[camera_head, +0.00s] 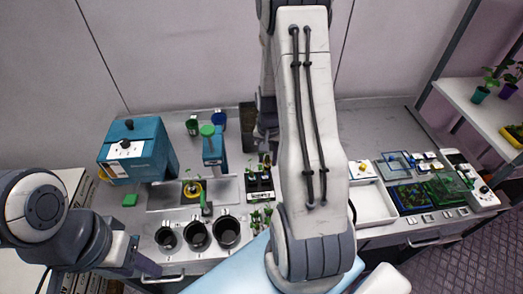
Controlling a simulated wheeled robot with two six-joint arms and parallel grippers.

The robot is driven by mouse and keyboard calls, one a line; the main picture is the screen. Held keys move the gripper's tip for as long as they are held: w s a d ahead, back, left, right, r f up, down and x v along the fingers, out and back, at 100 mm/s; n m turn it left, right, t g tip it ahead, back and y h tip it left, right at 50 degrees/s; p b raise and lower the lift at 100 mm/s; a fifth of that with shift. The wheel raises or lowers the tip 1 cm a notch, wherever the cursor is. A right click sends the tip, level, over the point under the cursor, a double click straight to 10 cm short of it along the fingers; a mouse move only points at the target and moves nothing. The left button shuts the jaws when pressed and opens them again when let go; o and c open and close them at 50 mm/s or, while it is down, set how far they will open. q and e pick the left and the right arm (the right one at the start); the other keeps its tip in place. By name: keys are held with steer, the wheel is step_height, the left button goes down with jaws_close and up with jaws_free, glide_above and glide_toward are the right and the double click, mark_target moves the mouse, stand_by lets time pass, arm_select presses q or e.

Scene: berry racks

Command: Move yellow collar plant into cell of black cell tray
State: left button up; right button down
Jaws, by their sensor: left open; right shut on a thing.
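The black cell tray (259,196) stands left of my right arm, with small green seedlings in its cells. My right gripper (266,146) is mostly hidden behind my own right arm, close over the tray's back edge. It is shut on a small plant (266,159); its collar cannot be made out. My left gripper (147,267) is open, low at the left near the bench's front edge, apart from the plants.
Several black cups (198,235) stand in front. A teal machine (135,150) is at the left, and a teal stand with a green top (208,131) is behind the ring. A white tray (373,205) and a green-and-blue tray (424,194) lie right of my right arm.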

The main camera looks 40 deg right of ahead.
mark_target(267, 162)
steer(key=shift+w+a+f+b, duration=0.1)
steer(key=shift+a+f+b, duration=0.05)
steer(key=shift+f+b, duration=0.75)
step_height(267, 162, down, 4)
steer(key=b, duration=0.3)
steer(key=shift+f+b, duration=2.55)
steer(key=shift+f, duration=0.8)
steer(key=shift+c, duration=2.1)
jaws_free()
steer(key=shift+r, duration=0.1)
step_height(267, 162, up, 9)
steer(key=p, duration=0.7)
steer(key=shift+p, duration=0.4)
